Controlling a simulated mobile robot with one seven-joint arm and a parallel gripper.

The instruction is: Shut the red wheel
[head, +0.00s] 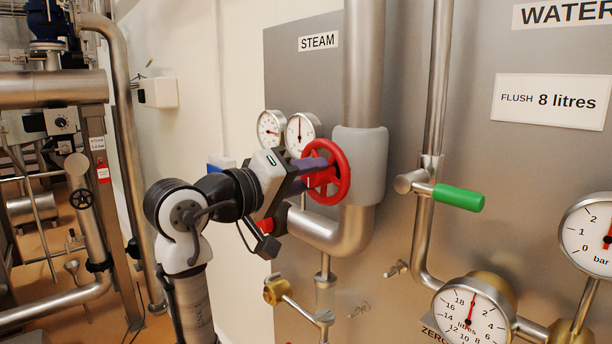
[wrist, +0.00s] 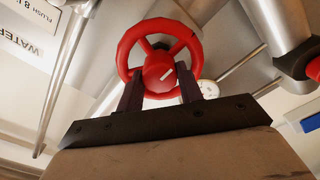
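The red wheel (head: 342,172) is a spoked handwheel on the steel pipe under the STEAM label, at the centre of the head view. In the wrist view the red wheel (wrist: 128,52) faces me, with a short white mark on its hub. My gripper (head: 317,174) is right at the wheel's face. Its two dark fingers stand apart, one on either side of the hub in the wrist view (wrist: 160,84). They overlap the lower rim there; whether they touch it I cannot tell. Nothing shows pinched between them.
Two small gauges (head: 300,133) sit behind my gripper at the left. A pale pipe sleeve (head: 372,165) is close behind the wheel. A green-handled lever (head: 458,197) is to the right, with a larger gauge (head: 470,316) below. A brass valve (head: 277,291) is lower left.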

